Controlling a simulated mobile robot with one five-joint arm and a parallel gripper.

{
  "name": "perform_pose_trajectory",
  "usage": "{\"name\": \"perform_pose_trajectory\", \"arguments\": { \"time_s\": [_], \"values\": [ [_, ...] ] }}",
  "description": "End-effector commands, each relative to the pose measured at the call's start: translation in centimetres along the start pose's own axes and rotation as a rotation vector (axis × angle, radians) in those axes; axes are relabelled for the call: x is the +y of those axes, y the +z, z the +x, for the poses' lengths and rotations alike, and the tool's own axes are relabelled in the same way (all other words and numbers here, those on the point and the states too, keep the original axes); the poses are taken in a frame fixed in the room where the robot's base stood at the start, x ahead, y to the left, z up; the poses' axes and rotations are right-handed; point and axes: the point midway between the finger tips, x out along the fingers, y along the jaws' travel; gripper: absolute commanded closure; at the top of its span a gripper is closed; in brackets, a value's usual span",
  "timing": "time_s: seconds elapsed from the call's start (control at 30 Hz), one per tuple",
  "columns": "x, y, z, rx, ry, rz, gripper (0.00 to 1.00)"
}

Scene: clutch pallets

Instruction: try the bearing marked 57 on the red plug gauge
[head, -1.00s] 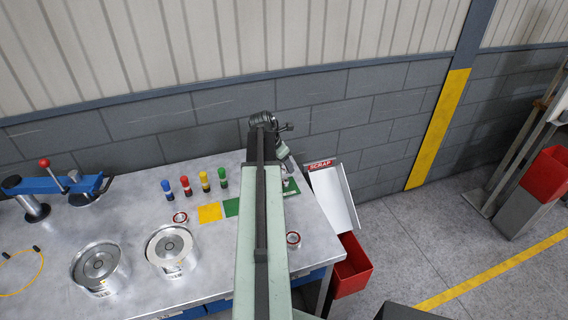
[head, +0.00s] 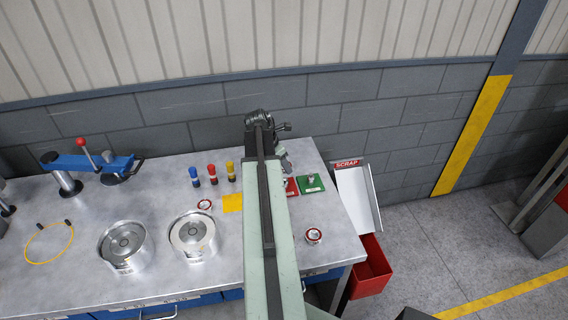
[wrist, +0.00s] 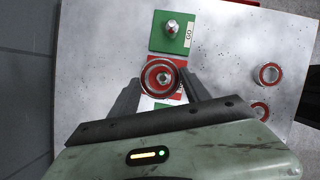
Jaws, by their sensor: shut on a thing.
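My gripper (wrist: 160,88) is shut on a red-ringed bearing (wrist: 148,70), seen from above in the wrist view. The bearing is over the red plug gauge's plate (wrist: 177,98), and a shiny plug tip shows through its bore. I cannot tell whether the ring is above the plug or around it. No number on it can be read. In the head view the red gauge (head: 292,187) is partly hidden by my arm. The green GO gauge (wrist: 185,46) stands beside it, its plug bare; it also shows in the head view (head: 313,187).
Two loose red-ringed bearings (wrist: 269,74) (wrist: 260,110) lie to the right in the wrist view. Another bearing (head: 205,205) lies by a yellow square (head: 231,203). Several coloured posts stand behind. A scrap chute (head: 357,200) is past the bench's right end.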

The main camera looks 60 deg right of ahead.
Motion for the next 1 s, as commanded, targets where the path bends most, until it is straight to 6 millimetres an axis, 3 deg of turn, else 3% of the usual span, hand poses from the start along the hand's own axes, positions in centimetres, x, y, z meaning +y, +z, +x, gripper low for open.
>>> {"name": "perform_pose_trajectory", "arguments": {
  "time_s": [0.4, 1.0],
  "values": [
    [0.0, -1.7, 4.3, 0.000, 0.000, 0.000, 1.00],
    [-0.1, -1.8, 4.3, 0.000, 0.000, 0.001, 1.00]
  ]
}}
